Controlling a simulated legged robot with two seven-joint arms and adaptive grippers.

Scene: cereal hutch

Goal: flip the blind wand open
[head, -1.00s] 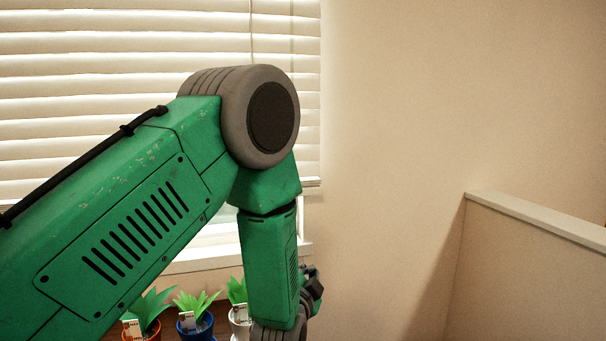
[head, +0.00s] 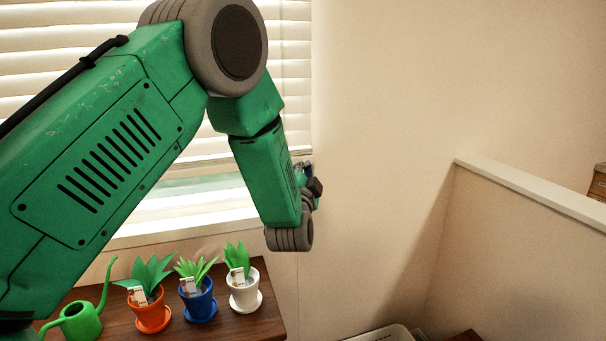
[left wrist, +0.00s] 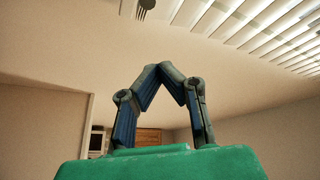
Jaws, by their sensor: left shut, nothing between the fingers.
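The white slatted window blind (head: 95,32) fills the upper left of the head view, and its slats also show at the upper right of the left wrist view (left wrist: 255,30). I cannot clearly make out the wand; my left arm covers part of the blind. My left gripper (head: 313,187) is small and partly hidden behind my own forearm, just past the blind's right edge. In the left wrist view the left gripper's fingertips (left wrist: 172,66) meet with nothing between them. The gripper is shut and empty, apart from the slats in that view. My right gripper is not in view.
A wooden shelf (head: 235,323) below the window holds a green watering can (head: 82,322) and plants in orange (head: 152,314), blue (head: 199,303) and white (head: 244,294) pots. A low wall (head: 520,245) stands at the right. Bare wall lies between it and the blind.

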